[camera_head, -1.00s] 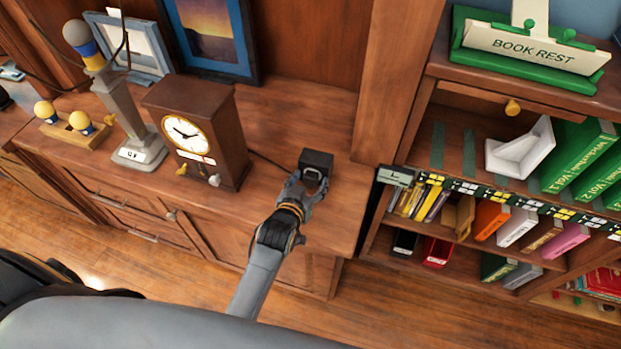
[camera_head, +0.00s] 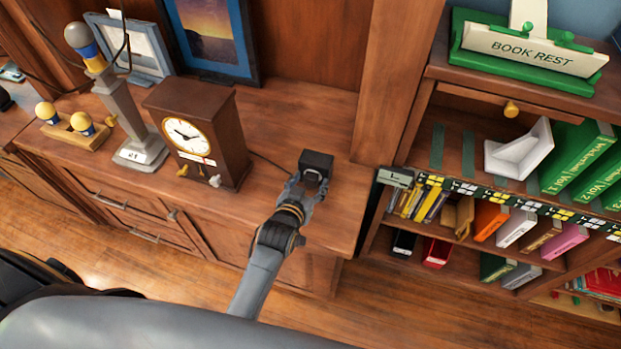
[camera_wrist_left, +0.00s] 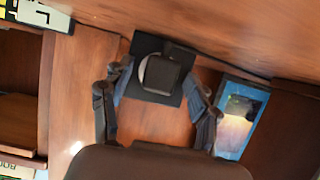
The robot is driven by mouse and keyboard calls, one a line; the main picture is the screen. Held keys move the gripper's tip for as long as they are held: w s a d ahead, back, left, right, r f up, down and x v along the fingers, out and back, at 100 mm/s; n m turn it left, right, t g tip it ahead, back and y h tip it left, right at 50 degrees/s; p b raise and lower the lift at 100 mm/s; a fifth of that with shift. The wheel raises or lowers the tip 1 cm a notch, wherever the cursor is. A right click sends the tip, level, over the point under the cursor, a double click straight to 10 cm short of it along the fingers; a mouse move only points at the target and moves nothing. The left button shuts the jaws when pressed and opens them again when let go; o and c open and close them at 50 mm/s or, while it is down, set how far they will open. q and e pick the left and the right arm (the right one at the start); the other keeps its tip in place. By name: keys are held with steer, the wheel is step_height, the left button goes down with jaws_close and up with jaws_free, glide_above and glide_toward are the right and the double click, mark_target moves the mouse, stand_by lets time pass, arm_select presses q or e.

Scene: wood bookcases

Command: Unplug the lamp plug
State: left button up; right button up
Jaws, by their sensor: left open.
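A black socket box (camera_head: 316,162) stands on the right part of the wooden cabinet top. In the left wrist view a dark plug (camera_wrist_left: 160,73) with a pale ring lies over the black box's square face (camera_wrist_left: 148,45). My left gripper (camera_head: 308,187) is at the box, and its open fingers (camera_wrist_left: 160,90) lie on either side of the plug. I cannot tell whether the plug is fully seated. The grey column lamp (camera_head: 128,115) stands at the left, its bulb (camera_head: 78,35) greyish. A dark cord (camera_head: 268,163) runs behind the clock toward the box. My right gripper is not in view.
A brown clock (camera_head: 212,135) stands between lamp and box. A wooden holder (camera_head: 75,135) with yellow bulbs is at far left. Framed pictures (camera_head: 210,35) lean at the back. A bookcase (camera_head: 400,215) stands to the right. The cabinet top around the box is mostly clear.

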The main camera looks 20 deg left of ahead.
arm_select(q)
steer(key=shift+p, duration=0.3)
stand_by(0.4)
jaws_close()
steer(key=shift+s, duration=0.1)
steer(key=shift+s+a+p, duration=0.15)
steer(key=shift+s+p, duration=1.2)
steer(key=shift+s, duration=1.55)
